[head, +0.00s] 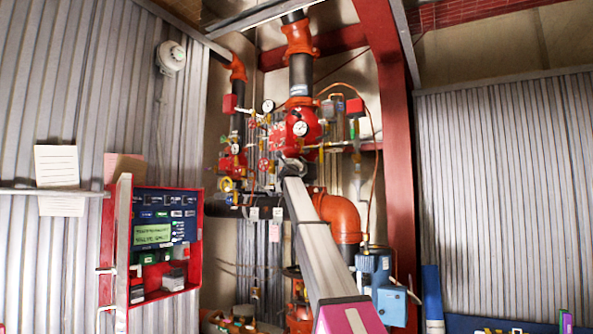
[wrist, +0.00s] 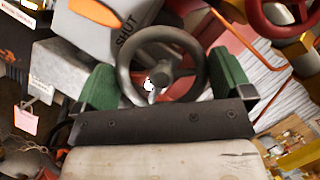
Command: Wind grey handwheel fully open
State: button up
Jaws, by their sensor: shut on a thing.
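The grey handwheel (wrist: 166,76) is in the upper middle of the wrist view, a round dark grey rim with spokes and a hub. My gripper (wrist: 163,66) has its two green fingers on the left and right sides of the rim, and it is shut on the wheel. A grey plate marked "SHUT" (wrist: 126,32) lies just above left of the wheel, with an orange pointer-like piece (wrist: 95,11) near it. In the head view my gripper (head: 291,167) is small and reaches into the pipework; I cannot make out the grey wheel there.
A red handwheel (wrist: 288,10) is at the wrist view's upper right. In the head view, red valves (head: 297,130) with gauges and orange pipe (head: 338,214) crowd around my arm. An open red control box (head: 168,240) stands left, and a blue pump (head: 378,265) lower right.

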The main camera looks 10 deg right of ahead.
jog(key=shift+s+d+f+n+g+h, duration=0.1)
jog(key=shift+n+g+h, duration=0.5)
jog(key=shift+n+g, duration=2.6)
jog(key=shift+w+a+f+n+g+h, duration=0.1)
jog(key=shift+n+g+h, duration=0.4)
jog(key=shift+n, duration=5.65)
jog(key=shift+s+d+f+n+g+h, duration=0.1)
jog(key=shift+n+g+h, duration=1.05)
jog(key=shift+n, duration=3.5)
jog(key=shift+g+y, duration=0.35)
jog(key=shift+g, duration=0.2)
jog(key=o, duration=0.5)
